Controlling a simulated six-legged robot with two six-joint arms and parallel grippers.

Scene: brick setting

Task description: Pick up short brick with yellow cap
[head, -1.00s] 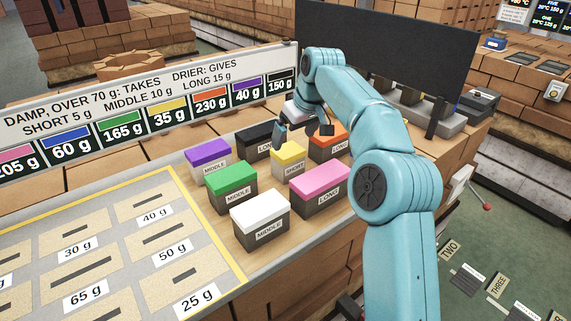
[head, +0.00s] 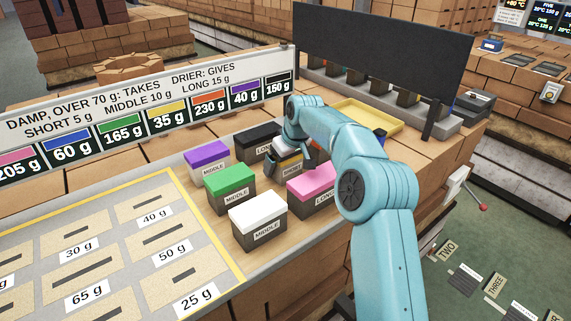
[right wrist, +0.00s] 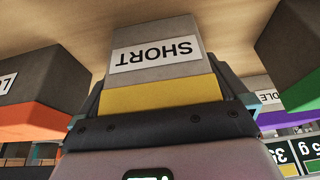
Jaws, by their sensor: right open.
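The short brick with the yellow cap (right wrist: 158,97) shows upside down in the right wrist view, with its SHORT label on a grey body. In the head view it stands among the other capped bricks, and my right gripper (head: 287,164) hides most of it. In the right wrist view the jaws of my right gripper (right wrist: 160,92) are open, one finger on each side of the yellow cap. I cannot tell whether either finger touches it. My left gripper is not in view.
Close around are purple (head: 205,155), green (head: 230,178), white (head: 258,212), pink (head: 312,183) and black (head: 258,137) capped bricks. An orange-capped brick (right wrist: 35,116) is beside the gripper in the wrist view. A yellow tray (head: 368,113) lies behind my arm.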

